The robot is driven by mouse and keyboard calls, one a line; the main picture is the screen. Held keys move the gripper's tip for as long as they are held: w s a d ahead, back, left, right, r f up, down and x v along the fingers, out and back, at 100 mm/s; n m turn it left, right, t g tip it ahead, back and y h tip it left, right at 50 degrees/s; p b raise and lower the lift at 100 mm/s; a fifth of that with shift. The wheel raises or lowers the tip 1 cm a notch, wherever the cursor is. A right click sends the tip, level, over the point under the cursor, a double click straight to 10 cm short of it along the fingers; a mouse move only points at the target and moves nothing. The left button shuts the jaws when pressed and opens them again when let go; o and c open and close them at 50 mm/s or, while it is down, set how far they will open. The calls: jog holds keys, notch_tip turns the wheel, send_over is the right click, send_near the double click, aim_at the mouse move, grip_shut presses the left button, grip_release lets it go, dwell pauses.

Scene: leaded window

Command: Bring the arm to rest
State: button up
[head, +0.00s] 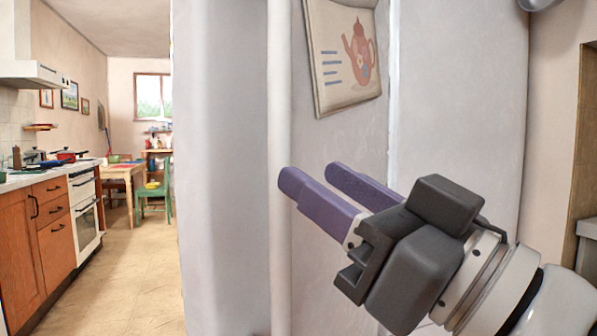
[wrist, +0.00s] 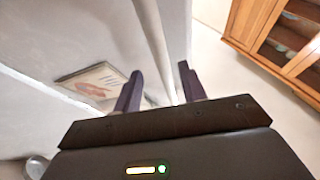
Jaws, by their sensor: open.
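My gripper (head: 305,180) is raised in the right half of the head view, with its two purple fingers pointing left and slightly up. The fingers are apart and nothing is between them. It also shows in the wrist view (wrist: 160,82), with one finger on each side and an empty gap. A pale wall (head: 325,150) with a vertical white pipe (head: 280,110) lies behind the fingers. I cannot tell how far the fingertips are from the wall and pipe.
A teapot poster (head: 343,55) hangs above my gripper. On the left, an open floor (head: 130,275) runs past wooden cabinets (head: 38,235) and a white oven (head: 85,210) to a table (head: 125,178) and a green chair (head: 155,190). A glass-fronted wooden cabinet (wrist: 275,40) shows in the wrist view.

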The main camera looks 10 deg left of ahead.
jog(key=shift+v, duration=0.9)
jog(key=w+d+f+m+h, duration=0.2)
jog(key=w+d+f+h, duration=0.1)
jog(key=f+h, duration=0.3)
jog(key=w+d+f+m+t+h, duration=0.1)
jog(key=w+d+f+m+h, duration=0.2)
jog(key=f, duration=0.6)
jog(key=w+d+f+m+h, duration=0.2)
jog(key=w+f+h, duration=0.1)
jog(key=f+h, duration=0.3)
jog(key=s+d+f+m+g+h, duration=0.2)
jog(key=s+d+f+g, duration=0.1)
jog(key=f, duration=0.6)
jog(key=s+d+f+m+g+h, duration=0.2)
jog(key=d+f, duration=0.4)
jog(key=f, duration=0.3)
jog(key=shift+s+d+f+m+g, duration=0.35)
jog(key=shift+s+g, duration=0.25)
jog(key=shift+g, duration=0.6)
jog(key=shift+a, duration=0.1)
